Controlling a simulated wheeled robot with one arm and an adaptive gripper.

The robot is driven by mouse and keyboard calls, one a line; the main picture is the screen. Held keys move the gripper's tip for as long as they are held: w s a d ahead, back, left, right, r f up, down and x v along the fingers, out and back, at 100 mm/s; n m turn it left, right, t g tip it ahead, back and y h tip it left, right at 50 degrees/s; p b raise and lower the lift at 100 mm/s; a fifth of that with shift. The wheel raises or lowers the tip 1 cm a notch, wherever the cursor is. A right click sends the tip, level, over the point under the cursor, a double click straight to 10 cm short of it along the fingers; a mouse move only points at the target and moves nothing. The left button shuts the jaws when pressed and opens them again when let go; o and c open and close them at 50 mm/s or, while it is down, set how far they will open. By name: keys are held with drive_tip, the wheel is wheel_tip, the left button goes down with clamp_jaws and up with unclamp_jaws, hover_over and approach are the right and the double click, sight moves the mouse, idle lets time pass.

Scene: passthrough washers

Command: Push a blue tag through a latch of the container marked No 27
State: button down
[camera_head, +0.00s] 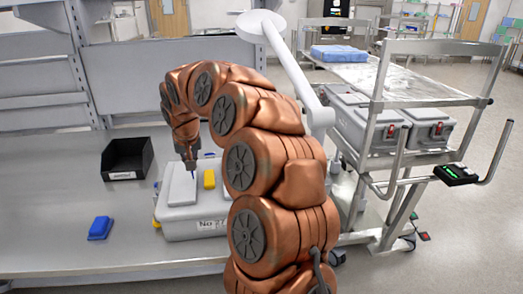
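The grey lidded container marked "No 27" (190,222) stands on the grey bench, its label on the front side. Its right part is hidden behind my copper-coloured arm. My gripper (190,167) points down just above the far part of the container's lid. A thin dark blue sliver shows beside the fingers; it may be a blue tag, but it is too small to tell whether it is held. The finger opening is not clear. The latches cannot be made out clearly.
A black open bin (126,158) stands behind left, and a blue object (100,228) lies at front left. A metal cart (430,101) with grey red-latched containers (362,122) stands at right.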

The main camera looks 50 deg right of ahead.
drive_tip(key=s+d+m+p, duration=0.1)
drive_tip(key=s+d, duration=0.5)
drive_tip(key=d, duration=0.3)
drive_tip(key=s+d+m+p, duration=0.1)
drive_tip(key=s+d, duration=0.4)
drive_tip(key=d, duration=0.4)
drive_tip(key=shift+h, duration=0.3)
drive_tip(key=shift+s+d+f+b, duration=0.1)
drive_tip(key=shift+f+b, duration=0.25)
drive_tip(key=shift+f, duration=1.05)
drive_tip(key=shift+s+d+f+b, duration=0.1)
drive_tip(key=shift+f+b, duration=0.2)
drive_tip(key=shift+f, duration=1.05)
drive_tip(key=shift+b, duration=0.5)
drive_tip(key=shift+f+b, duration=0.55)
drive_tip(key=shift+f, duration=0.05)
drive_tip(key=shift+s+a+f+b, duration=0.2)
drive_tip(key=shift+f+b, duration=0.1)
drive_tip(key=shift+f, duration=0.2)
drive_tip(key=c, duration=1.3)
unclamp_jaws()
drive_tip(key=shift+w+f+g, duration=0.1)
drive_tip(key=shift+w+g, duration=0.1)
drive_tip(key=shift+g, duration=0.1)
drive_tip(key=shift+o, duration=0.4)
drive_tip(key=shift+d+r, duration=0.1)
drive_tip(key=shift+r, duration=0.1)
